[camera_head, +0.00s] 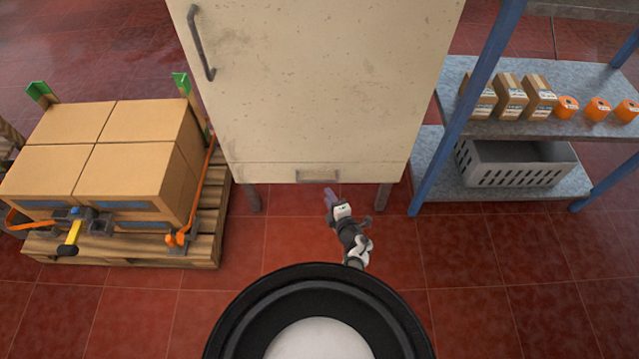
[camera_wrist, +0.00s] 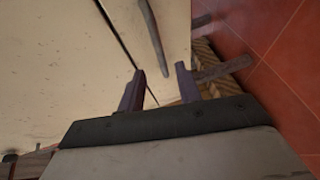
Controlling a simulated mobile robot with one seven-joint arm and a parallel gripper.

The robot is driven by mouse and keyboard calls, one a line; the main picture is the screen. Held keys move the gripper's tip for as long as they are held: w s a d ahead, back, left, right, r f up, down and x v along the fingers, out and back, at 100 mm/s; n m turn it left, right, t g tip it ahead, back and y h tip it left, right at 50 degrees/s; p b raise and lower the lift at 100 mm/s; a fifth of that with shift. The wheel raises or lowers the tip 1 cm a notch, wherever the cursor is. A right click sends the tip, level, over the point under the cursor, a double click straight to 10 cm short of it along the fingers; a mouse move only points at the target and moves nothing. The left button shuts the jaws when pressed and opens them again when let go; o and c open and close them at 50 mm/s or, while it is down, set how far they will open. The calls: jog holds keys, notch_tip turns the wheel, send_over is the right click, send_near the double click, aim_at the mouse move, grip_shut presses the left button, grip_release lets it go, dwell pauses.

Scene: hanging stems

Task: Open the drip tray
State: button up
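The drip tray (camera_head: 262,172) is the low cream panel along the bottom of the cabinet, and it looks closed. Its grey bar handle (camera_head: 318,176) is at the middle of the panel. In the wrist view the handle (camera_wrist: 153,38) runs up the picture beyond my fingertips, on the tray front (camera_wrist: 174,38), right of a dark seam. My gripper (camera_head: 330,192) is just below and right of the handle in the head view. In the wrist view my gripper (camera_wrist: 160,69) has its two fingers apart, with nothing held between them. I cannot tell the exact gap to the handle.
The cream cabinet door (camera_head: 320,80) with its long handle (camera_head: 201,43) is above the tray. A pallet (camera_head: 205,235) with strapped boxes (camera_head: 92,165) stands at left. A blue-posted shelf (camera_head: 470,192) with a grey basket (camera_head: 515,168) stands at right. Red tile floor (camera_head: 480,290) is clear in front.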

aim_at(319, 181)
jog(key=shift+b+x, duration=2.5)
jog(key=shift+x, duration=2.1)
grip_shut()
